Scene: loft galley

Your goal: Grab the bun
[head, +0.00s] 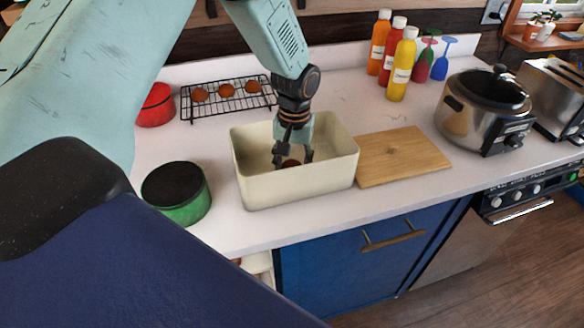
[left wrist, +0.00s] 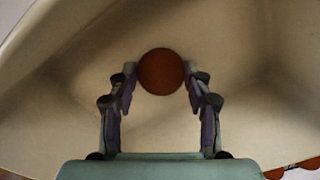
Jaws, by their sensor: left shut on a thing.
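A round brown bun (head: 291,163) is low inside the cream bin (head: 300,188), partly hidden by my fingers. In the left wrist view the bun (left wrist: 161,72) sits between my two fingertips. My left gripper (head: 293,157) reaches down into the bin and is shut on this bun. I cannot tell whether the bun touches the bin's floor. Three more buns (head: 226,90) sit on a black wire rack (head: 232,106) behind the bin. My right gripper is not in view.
A green pot with a black lid (head: 176,193) stands left of the bin, a red container (head: 156,105) behind it. A wooden board (head: 402,158) lies right of the bin. Sauce bottles (head: 391,50), glasses, a slow cooker (head: 483,110) and a toaster stand farther right.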

